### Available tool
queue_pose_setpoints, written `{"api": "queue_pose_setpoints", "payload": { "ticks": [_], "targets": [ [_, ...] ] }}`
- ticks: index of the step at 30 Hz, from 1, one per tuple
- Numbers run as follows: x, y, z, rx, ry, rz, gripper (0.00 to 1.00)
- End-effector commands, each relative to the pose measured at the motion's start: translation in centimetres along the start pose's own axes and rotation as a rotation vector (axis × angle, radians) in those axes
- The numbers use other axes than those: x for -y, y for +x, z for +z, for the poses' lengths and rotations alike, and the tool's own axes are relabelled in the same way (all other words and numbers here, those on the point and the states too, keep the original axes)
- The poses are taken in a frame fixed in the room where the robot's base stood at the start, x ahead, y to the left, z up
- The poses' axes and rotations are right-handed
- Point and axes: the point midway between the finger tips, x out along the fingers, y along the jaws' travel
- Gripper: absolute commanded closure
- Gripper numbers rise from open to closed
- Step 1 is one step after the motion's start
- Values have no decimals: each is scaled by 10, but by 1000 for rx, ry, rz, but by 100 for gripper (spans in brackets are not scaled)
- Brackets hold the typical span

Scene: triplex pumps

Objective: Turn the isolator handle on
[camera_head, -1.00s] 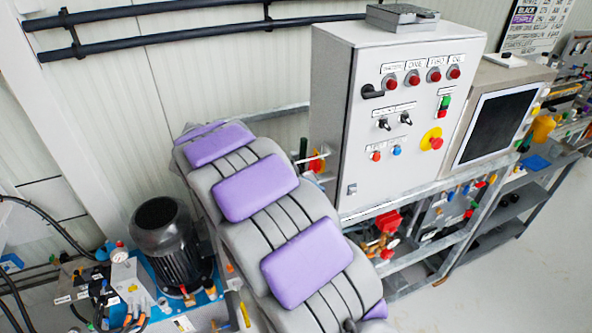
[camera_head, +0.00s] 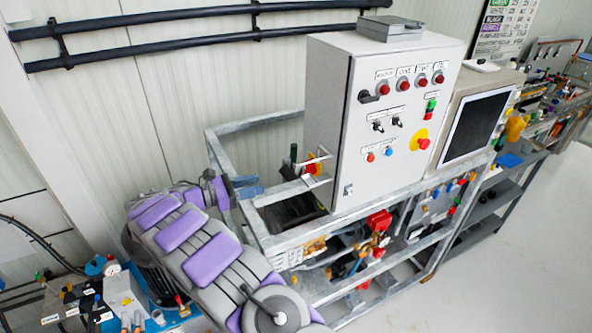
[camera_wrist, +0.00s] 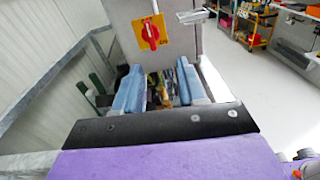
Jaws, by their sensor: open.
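The isolator handle (camera_head: 311,168) is a red rotary knob on a yellow plate, on the left side face of the grey control cabinet (camera_head: 335,140). In the wrist view the handle (camera_wrist: 151,33) faces the camera and points roughly up and down, ahead of and above the fingers. My gripper (camera_head: 247,186) has blue fingers and is left of the handle in the head view, apart from it. In the wrist view my gripper (camera_wrist: 160,88) is open, its fingers wide apart with nothing held between them.
The cabinet stands on a grey metal frame (camera_head: 262,232) with rails near my arm. Red valve parts (camera_head: 379,221) and pipework sit below. A screen (camera_head: 475,128) stands to the right of the cabinet. Open floor (camera_head: 510,260) lies at the right.

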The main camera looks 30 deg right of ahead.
Motion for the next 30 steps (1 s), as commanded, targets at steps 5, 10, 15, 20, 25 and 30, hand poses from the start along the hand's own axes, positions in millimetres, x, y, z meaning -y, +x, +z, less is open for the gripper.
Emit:
{"api": "queue_pose_setpoints", "payload": {
  "ticks": [5, 10, 15, 20, 25, 30],
  "targets": [
    [-14, -4, -13, 47, -38, 31, 60],
    [-16, -6, -15, 65, -45, 38, 60],
    [-18, 5, -14, 72, -44, 37, 60],
    [-19, 33, -12, 73, -45, 38, 60],
    [-20, 73, -10, 66, -44, 37, 60],
    [-20, 113, -9, 62, -45, 34, 60]
  ]
}}
